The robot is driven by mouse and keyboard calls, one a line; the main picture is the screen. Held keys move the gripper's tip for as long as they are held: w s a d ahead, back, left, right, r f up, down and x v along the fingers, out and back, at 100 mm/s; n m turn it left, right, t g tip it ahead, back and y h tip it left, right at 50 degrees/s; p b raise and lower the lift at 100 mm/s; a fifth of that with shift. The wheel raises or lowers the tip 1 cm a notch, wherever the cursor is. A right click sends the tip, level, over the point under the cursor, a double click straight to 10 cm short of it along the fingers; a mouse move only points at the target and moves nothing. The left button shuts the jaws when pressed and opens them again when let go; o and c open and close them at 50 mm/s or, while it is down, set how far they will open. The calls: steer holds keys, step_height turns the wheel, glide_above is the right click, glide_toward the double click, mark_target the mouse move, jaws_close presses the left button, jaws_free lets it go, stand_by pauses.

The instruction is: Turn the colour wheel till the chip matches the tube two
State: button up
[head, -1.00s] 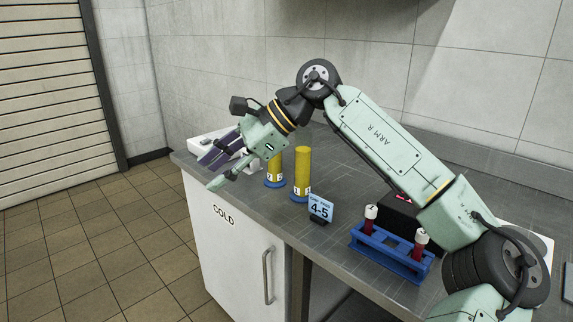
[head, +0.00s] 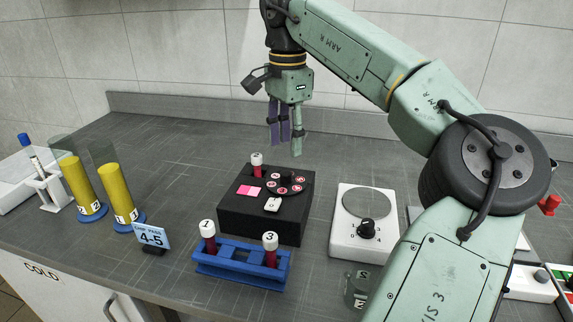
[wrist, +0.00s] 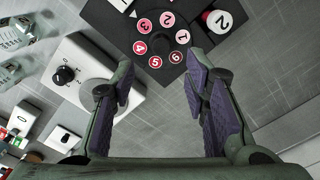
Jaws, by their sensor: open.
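The black box (head: 262,224) stands on the bench and carries the colour wheel (head: 286,184), a dark disc ringed with numbered red and pink spots. The wheel also shows in the wrist view (wrist: 163,40), between and beyond my fingers. A pink chip area (head: 248,190) lies left of the wheel. Tube two (head: 256,166) stands at the back of the box, dark red below a white cap; its cap marked 2 shows in the wrist view (wrist: 217,20). My gripper (head: 287,142) is open and empty, above and behind the wheel, not touching it.
A blue rack (head: 242,262) holds two capped dark red tubes in front of the box. A white device with a dial (head: 362,240) stands to the right. Yellow cylinders (head: 120,195) and a 4-5 sign (head: 151,236) stand left. Bare bench lies between cylinders and box.

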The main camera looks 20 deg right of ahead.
mark_target(287, 173)
step_height(287, 173, down, 7)
steer(key=shift+f, duration=0.15)
steer(key=shift+c, duration=0.4)
jaws_close()
stand_by(0.3)
